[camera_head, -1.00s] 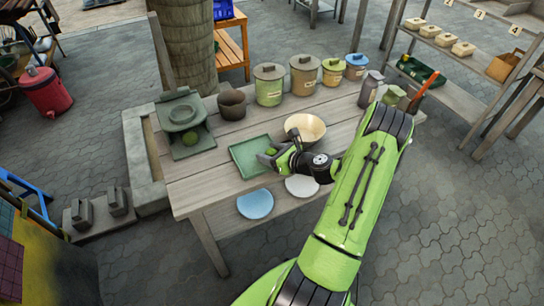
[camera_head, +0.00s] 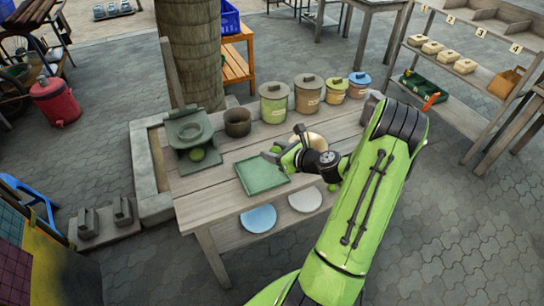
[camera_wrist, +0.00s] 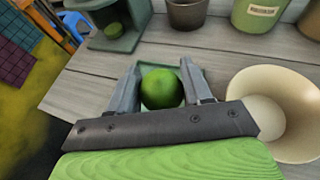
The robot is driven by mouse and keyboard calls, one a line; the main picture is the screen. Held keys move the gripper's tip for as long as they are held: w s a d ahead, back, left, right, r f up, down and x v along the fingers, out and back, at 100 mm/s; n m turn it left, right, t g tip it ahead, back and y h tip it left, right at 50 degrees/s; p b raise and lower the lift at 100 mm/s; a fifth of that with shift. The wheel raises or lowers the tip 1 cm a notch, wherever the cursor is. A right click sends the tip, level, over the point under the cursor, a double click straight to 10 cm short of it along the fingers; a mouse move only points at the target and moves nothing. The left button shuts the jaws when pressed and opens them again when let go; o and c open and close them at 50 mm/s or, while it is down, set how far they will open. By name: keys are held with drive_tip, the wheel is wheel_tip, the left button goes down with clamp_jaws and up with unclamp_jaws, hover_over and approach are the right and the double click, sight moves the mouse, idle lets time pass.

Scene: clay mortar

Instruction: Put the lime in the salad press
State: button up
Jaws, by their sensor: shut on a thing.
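The lime (camera_wrist: 161,88) is a round green fruit between the two fingers of my gripper (camera_wrist: 162,85) in the wrist view. My gripper is shut on it. In the head view my gripper (camera_head: 273,154) is over the far right part of the green tray (camera_head: 262,186), and the lime is mostly hidden there. The salad press (camera_head: 189,131), a grey-green stand with a round ring and a tall lever behind it, is at the table's far left. A green round thing (camera_head: 197,154) sits low in its front. The press also shows in the wrist view (camera_wrist: 128,42).
A dark brown pot (camera_head: 237,122) stands right of the press. Several lidded canisters (camera_head: 308,94) line the back. A cream bowl (camera_wrist: 283,104) is right of my gripper. A blue plate (camera_head: 258,218) and a whitish plate (camera_head: 305,200) lie in front. Bare tabletop lies between tray and press.

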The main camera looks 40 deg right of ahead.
drive_tip(key=shift+r, duration=0.6)
drive_tip(key=shift+a, duration=0.1)
drive_tip(key=a+r+n+g+y+p, duration=0.1)
drive_tip(key=a+n+y, duration=0.4)
drive_tip(key=a, duration=0.8)
drive_tip(key=a+r+n+g+y+p, duration=0.2)
drive_tip(key=a+n+g+y+p, duration=0.2)
drive_tip(key=a, duration=0.9)
drive_tip(key=shift+r+n+g+y+p, duration=0.2)
drive_tip(key=shift+n+g+y+p, duration=0.1)
drive_tip(key=shift+n+y+p, duration=0.15)
